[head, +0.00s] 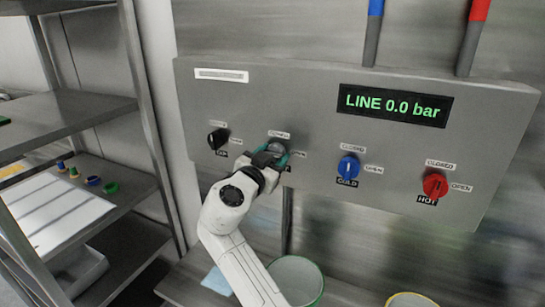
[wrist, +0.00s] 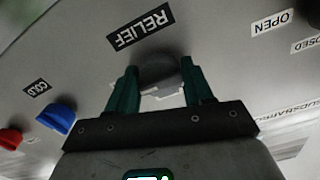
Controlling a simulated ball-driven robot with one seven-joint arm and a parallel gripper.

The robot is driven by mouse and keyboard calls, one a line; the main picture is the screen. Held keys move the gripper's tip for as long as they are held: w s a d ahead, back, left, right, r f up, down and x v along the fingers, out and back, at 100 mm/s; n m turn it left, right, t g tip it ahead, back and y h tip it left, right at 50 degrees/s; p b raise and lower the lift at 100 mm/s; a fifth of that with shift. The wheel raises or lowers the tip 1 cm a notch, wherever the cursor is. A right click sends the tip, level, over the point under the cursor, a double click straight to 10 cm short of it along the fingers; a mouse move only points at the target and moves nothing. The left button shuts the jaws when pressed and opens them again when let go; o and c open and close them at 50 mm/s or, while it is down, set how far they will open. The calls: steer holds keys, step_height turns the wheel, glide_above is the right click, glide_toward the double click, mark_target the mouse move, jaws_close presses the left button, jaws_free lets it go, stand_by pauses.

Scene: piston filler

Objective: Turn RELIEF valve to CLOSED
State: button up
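The RELIEF valve is a grey knob (head: 277,146) on the panel, second from the left. In the wrist view the knob (wrist: 158,68) sits at and between the fingertips, under the upside-down RELIEF label (wrist: 141,27). My gripper (head: 270,156) is in front of the knob and hides part of it. In the wrist view its green fingers (wrist: 159,82) are spread, one on each side of the knob, with little space to it. Firm contact does not show. A white tag behind the fingers is partly hidden. The knob's pointing direction cannot be told.
A black knob (head: 218,138) is close on the left. The blue COLD knob (head: 348,167) and red HOT knob (head: 435,186) are to the right. The display (head: 395,105) reads LINE 0.0 bar. A green-rimmed bucket (head: 297,279) stands below; a metal shelf (head: 75,125) is at left.

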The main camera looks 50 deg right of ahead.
steer(key=c, duration=0.6)
steer(key=shift+o, duration=0.2)
steer(key=shift+n, duration=0.3)
steer(key=n+b, duration=0.1)
steer(key=n, duration=0.1)
steer(key=shift+n, duration=0.4)
steer(key=n, duration=0.3)
steer(key=shift+n, duration=0.3)
steer(key=n+p, duration=0.1)
steer(key=n, duration=0.4)
steer(key=shift+s+r+p, duration=0.1)
steer(key=shift+r+p, duration=0.05)
steer(key=shift+p, duration=0.2)
steer(key=n+p, duration=0.1)
steer(key=n, duration=0.2)
steer(key=shift+n+p, duration=0.35)
steer(key=shift+n, duration=0.05)
steer(key=shift+n+p, duration=0.6)
steer(key=shift+n, duration=0.5)
